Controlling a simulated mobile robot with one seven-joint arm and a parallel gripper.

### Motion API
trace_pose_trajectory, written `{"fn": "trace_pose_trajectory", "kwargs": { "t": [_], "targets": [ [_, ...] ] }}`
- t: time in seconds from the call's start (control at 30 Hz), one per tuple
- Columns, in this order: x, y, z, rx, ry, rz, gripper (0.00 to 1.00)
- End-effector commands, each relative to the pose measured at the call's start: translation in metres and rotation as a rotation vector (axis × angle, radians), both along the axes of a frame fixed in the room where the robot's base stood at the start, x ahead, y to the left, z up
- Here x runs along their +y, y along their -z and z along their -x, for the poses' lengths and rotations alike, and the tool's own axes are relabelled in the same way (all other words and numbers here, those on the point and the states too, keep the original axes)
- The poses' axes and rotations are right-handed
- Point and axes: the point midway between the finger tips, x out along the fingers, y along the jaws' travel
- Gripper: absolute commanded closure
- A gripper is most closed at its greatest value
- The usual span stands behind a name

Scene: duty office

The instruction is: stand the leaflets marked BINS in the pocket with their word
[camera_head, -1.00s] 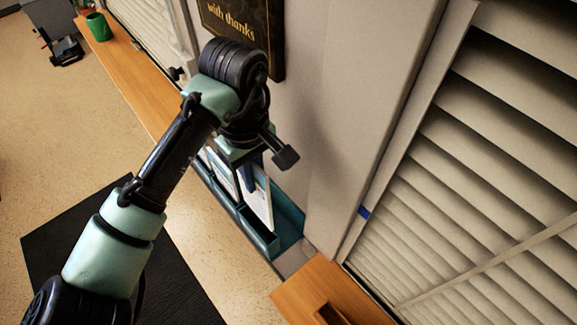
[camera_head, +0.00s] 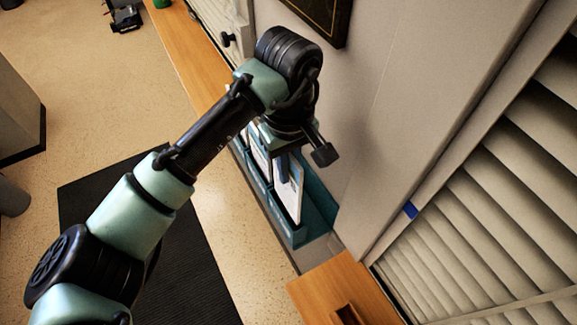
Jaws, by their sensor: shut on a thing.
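My gripper (camera_head: 284,165) is over the teal leaflet rack (camera_head: 319,206) on the wall side, pointing down. It is shut on a white and blue leaflet (camera_head: 290,195), which stands upright at the near part of the rack. I cannot tell whether the leaflet rests on the pocket floor. Another white leaflet (camera_head: 259,150) shows in the rack further back, partly hidden by my wrist. The words on the leaflets and pockets are too small or turned away to read.
A wooden ledge (camera_head: 185,60) runs along the wall behind the rack, with a green cup (camera_head: 161,3) at its far end. A wooden surface (camera_head: 340,290) is in front. Slatted blinds (camera_head: 480,210) are at right. A black mat (camera_head: 185,270) lies on the open floor.

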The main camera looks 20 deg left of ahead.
Motion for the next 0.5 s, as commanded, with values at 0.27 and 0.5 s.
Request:
{"fn": "trace_pose_trajectory", "kwargs": {
  "t": [0.27, 0.5],
  "targets": [
    [0.0, 0.027, 0.0, 0.0, 0.0, -0.001, 1.0],
    [0.001, 0.046, 0.0, 0.0, -0.001, -0.001, 1.0]
  ]
}}
